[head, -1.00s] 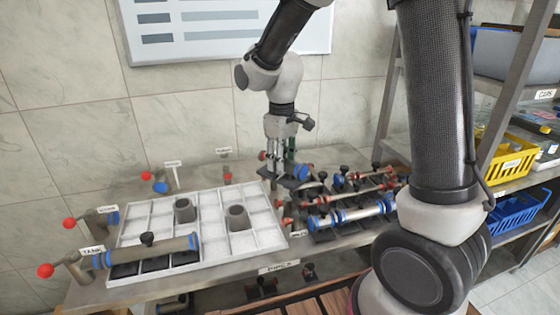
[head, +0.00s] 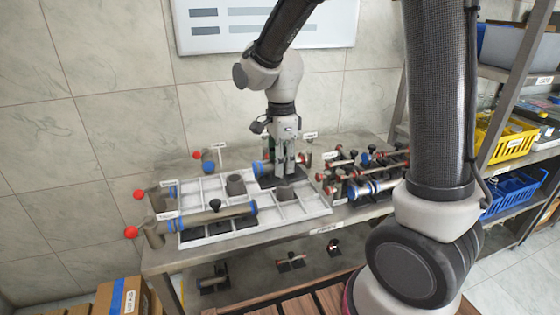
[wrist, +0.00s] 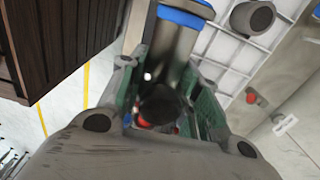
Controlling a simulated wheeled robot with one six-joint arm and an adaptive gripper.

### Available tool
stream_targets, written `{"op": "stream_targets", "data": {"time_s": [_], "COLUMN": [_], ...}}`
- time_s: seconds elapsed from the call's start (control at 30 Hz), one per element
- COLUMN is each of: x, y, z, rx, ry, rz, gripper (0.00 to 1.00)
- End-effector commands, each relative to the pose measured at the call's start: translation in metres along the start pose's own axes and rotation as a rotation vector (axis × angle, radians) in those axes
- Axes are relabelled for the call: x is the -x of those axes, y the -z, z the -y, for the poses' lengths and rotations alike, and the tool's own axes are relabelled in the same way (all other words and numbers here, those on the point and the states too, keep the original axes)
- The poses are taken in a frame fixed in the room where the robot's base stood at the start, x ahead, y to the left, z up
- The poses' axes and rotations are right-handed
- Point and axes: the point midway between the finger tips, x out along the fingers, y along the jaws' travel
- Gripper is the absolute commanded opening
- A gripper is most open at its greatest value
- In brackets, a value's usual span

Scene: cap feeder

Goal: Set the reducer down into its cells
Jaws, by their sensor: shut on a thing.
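The reducer (wrist: 178,45) is a grey metal pipe piece with a blue ring at one end and red at the other. Its blue end (head: 258,168) shows left of my gripper in the head view. My gripper (head: 284,169) is shut on it, with the black knob (wrist: 160,104) between the fingers in the wrist view. The white gridded tray (head: 262,212) lies below, and the reducer is over its back right part. Dark pads (head: 268,183) show under my gripper. Fingers hide the reducer's middle; I cannot tell if it touches the pads.
Two grey sleeves stand in the tray, one left (head: 235,184) and one in front (head: 284,193) of my gripper. A long pipe (head: 195,219) with a black knob lies across the left front cells. Several red- and blue-ended fittings (head: 372,187) crowd the table at right.

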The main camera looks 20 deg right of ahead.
Motion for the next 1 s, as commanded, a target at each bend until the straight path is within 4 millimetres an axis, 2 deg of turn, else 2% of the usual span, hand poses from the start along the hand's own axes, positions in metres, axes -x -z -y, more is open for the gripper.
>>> {"op": "stream_targets", "data": {"time_s": [0.27, 1.0], "x": [-0.011, -0.092], "y": [0.0, 0.0], "z": [0.0, -0.001], "rx": [-0.057, -0.054], "ry": [-0.002, -0.002], "rz": [-0.001, -0.001], "gripper": [0.0, 0.0]}}
